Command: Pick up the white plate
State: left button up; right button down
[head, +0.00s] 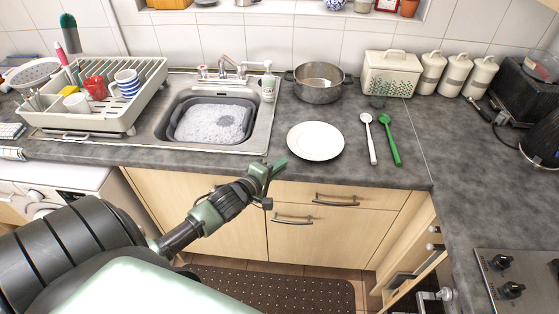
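The white plate (315,141) lies flat and empty on the dark grey worktop, right of the sink and near the front edge. My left gripper (273,167) is at the worktop's front edge, to the left of and nearer than the plate, and apart from it. Its green fingertips are small and seen at an angle, so I cannot tell whether they are open or shut. Nothing shows held in it. My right gripper is not in view.
A soapy sink (259,129) lies left of the plate, with a dish rack (150,85) beyond it. A metal pot (319,92) stands behind the plate. A white spoon (370,140) and green spoon (390,141) lie to its right. Worktop around the plate is clear.

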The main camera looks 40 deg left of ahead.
aim_at(298, 154)
pick_arm(q)
jog(key=shift+p+x, duration=0.55)
jog(key=shift+x, duration=3.35)
jog(key=shift+d, duration=0.1)
grip_shut()
jog(key=shift+s, duration=0.1)
jog(key=shift+s+d+f, duration=0.1)
